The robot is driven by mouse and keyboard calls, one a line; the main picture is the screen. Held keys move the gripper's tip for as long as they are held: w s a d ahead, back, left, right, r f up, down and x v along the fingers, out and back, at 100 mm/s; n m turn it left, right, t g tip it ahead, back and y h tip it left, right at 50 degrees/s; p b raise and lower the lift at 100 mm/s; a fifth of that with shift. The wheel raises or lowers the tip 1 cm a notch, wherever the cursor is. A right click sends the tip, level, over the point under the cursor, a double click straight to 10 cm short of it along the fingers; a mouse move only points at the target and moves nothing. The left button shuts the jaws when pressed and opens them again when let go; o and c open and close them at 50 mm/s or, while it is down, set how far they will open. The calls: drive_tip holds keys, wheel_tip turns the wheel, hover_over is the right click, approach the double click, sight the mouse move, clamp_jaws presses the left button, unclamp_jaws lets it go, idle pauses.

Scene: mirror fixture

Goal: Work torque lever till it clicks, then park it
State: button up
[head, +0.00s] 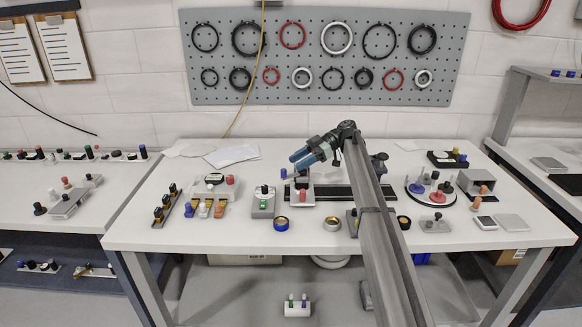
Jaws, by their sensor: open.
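My gripper (300,160), with blue fingers, is open above the middle of the white table, and my arm reaches to it from the lower right. The gripper looks apart from these, though the gap is hard to judge. A grey block (263,206) with a black knob on top and a green mark stands to the left. I cannot tell which part is the torque lever. My arm hides part of the rail and table.
A pegboard (268,85) with rings hangs behind. Clear room lies along the front edge.

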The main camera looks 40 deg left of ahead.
drive_tip(key=shift+w+d+r, duration=0.1)
drive_tip(key=shift+w+r, duration=0.05)
drive_tip(key=shift+w, duration=0.15)
